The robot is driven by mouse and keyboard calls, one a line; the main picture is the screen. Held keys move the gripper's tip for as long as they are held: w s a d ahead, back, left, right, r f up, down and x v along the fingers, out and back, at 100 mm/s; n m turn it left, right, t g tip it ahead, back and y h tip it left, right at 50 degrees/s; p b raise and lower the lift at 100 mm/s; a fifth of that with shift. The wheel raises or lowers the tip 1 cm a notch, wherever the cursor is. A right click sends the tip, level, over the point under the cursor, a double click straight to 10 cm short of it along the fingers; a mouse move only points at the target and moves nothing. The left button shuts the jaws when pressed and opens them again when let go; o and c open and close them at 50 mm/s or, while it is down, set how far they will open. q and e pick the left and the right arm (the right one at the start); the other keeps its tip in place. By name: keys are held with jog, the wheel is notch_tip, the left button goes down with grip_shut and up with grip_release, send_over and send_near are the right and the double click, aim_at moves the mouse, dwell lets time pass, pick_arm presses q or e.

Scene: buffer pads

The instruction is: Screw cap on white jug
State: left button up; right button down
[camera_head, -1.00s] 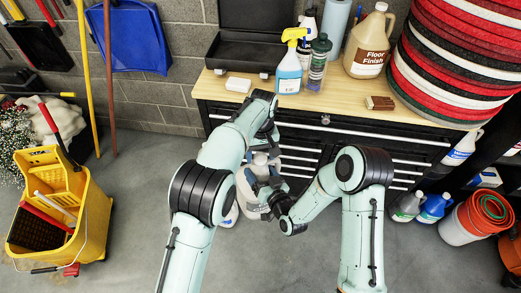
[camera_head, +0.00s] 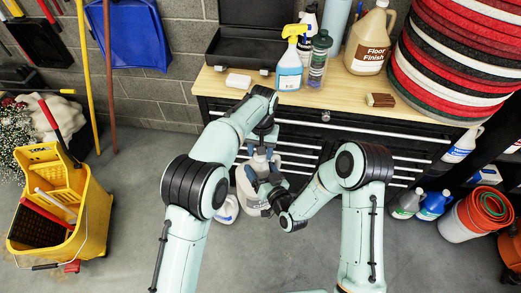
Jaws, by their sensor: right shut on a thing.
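The white jug (camera_head: 248,192) is in front of the black tool cabinet, low between my two arms, and looks upright. My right gripper (camera_head: 268,180) reaches in from the right and is shut on the jug near its upper part. My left gripper (camera_head: 262,147) points down from above over the jug's top. Whether its fingers are open or shut is too small to tell. The cap cannot be made out; the top of the jug is partly hidden by my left gripper.
A second white bottle (camera_head: 228,209) stands on the floor just left of the jug. The wooden cabinet top (camera_head: 330,103) holds a spray bottle (camera_head: 290,62), a floor finish jug (camera_head: 371,42) and stacked pads (camera_head: 455,70). A yellow mop bucket (camera_head: 75,215) stands left on open floor.

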pick_arm(q)
jog(key=o, duration=0.3)
pick_arm(e)
jog(key=shift+w+r, duration=0.1)
jog(key=shift+r, duration=0.15)
pick_arm(q)
notch_tip(320, 180, up, 12)
jog(key=shift+w+d, duration=0.2)
jog(key=shift+w, duration=0.05)
dwell(0.5)
